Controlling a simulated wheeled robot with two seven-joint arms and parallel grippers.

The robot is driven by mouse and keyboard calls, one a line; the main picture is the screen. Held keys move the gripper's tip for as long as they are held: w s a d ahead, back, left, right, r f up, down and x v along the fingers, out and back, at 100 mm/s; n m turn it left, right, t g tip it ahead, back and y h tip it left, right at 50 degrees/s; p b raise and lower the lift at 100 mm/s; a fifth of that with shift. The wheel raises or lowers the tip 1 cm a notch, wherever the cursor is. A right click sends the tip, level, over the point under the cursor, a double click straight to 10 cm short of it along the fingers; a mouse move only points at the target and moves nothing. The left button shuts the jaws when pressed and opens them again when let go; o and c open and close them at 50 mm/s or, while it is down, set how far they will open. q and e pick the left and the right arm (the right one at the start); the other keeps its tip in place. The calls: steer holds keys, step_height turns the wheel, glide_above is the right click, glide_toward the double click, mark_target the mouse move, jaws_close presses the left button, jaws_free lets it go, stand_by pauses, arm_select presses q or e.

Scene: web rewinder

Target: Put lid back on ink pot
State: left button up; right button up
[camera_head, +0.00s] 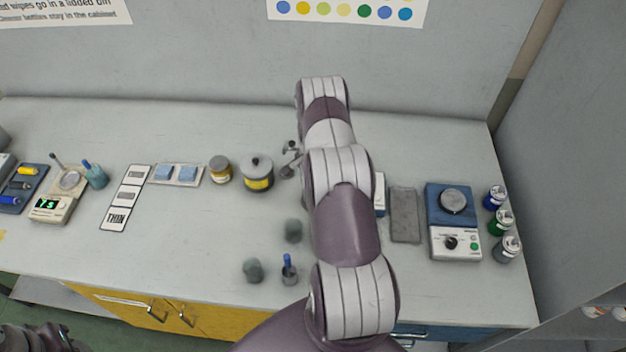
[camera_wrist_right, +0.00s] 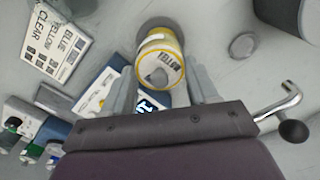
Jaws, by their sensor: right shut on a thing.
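My right gripper (camera_wrist_right: 162,92) is shut on a round yellow-and-white piece (camera_wrist_right: 158,50) with the word YELLOW and a grey middle. I cannot tell whether it is a lid or a whole small pot. In the head view my right arm hides this gripper and piece. A dark round vessel, possibly this pot, shows at the top right of the wrist view (camera_wrist_right: 280,14). My left gripper is not clearly visible.
A metal rod with a black ball (camera_wrist_right: 291,112) stands close beside my right gripper. Blue, green and grey jars (camera_head: 503,220) line the right end, beside a blue-and-white device (camera_head: 455,240).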

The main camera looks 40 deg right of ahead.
steer(key=shift+f, duration=0.1)
steer(key=shift+f+b, duration=0.1)
steer(key=shift+b, duration=0.35)
stand_by(0.8)
steer(key=o, duration=1.3)
steer(key=shift+r+p, duration=1.75)
steer(key=shift+r, duration=1.75)
